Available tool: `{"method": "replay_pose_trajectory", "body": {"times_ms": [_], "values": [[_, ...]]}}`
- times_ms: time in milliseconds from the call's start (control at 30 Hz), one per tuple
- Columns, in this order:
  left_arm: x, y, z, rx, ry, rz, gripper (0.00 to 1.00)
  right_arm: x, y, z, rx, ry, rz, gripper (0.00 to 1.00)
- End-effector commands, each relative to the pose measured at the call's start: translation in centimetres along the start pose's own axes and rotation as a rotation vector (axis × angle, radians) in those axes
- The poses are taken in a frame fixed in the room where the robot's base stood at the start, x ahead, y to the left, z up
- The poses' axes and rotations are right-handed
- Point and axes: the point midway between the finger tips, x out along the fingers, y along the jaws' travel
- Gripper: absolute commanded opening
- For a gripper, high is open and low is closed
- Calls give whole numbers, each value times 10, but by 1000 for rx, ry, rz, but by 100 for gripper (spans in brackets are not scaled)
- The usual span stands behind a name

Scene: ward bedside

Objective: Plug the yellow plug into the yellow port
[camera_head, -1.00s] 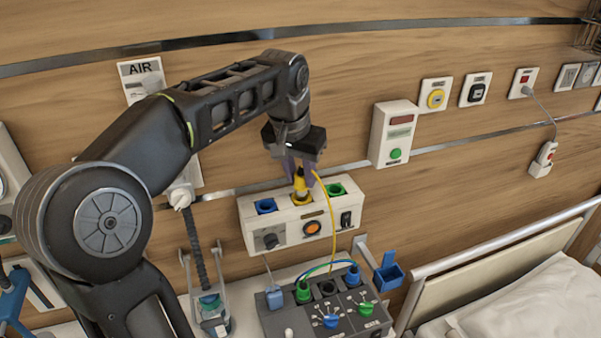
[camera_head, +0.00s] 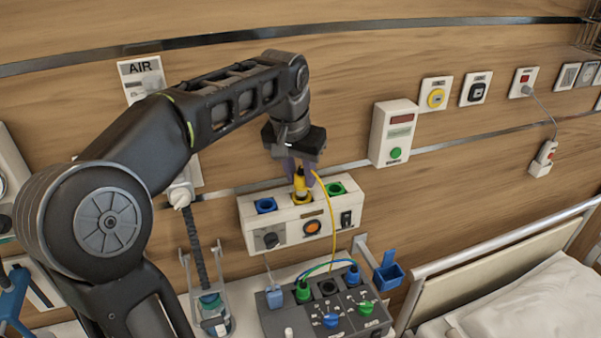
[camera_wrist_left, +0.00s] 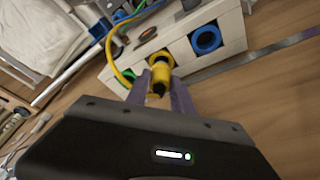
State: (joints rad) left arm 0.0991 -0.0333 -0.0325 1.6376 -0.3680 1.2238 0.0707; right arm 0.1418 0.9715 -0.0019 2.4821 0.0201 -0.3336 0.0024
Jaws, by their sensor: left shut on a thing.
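The yellow plug (camera_head: 300,182) is between the purple fingers of my left gripper (camera_head: 302,172), which is shut on it. It points down at the yellow port (camera_head: 302,198) in the top of the white wall box (camera_head: 290,222). Its tip is at or in the port mouth; I cannot tell how deep. In the left wrist view the yellow plug (camera_wrist_left: 160,75) sits between the fingers of my left gripper (camera_wrist_left: 160,95), over the yellow port (camera_wrist_left: 161,57). A yellow cable (camera_head: 330,215) curves down from the plug. My right gripper is not in view.
A blue port (camera_head: 265,206) and a green port (camera_head: 336,189) flank the yellow one. Below stands a grey unit (camera_head: 328,312) with green and blue plugs and cables. A blue holder (camera_head: 389,272) is at its right. A metal rail (camera_head: 345,168) runs along the wall behind.

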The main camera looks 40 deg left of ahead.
Motion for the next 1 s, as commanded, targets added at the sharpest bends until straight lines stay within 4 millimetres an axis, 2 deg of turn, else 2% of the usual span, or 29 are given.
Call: {"method": "replay_pose_trajectory", "body": {"times_ms": [367, 1000], "values": [[1, 0, 0, 0, 0, 0, 0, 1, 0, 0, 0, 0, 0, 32], [13, 0, 4, 0, 0, 0, 0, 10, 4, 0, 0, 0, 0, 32]]}}
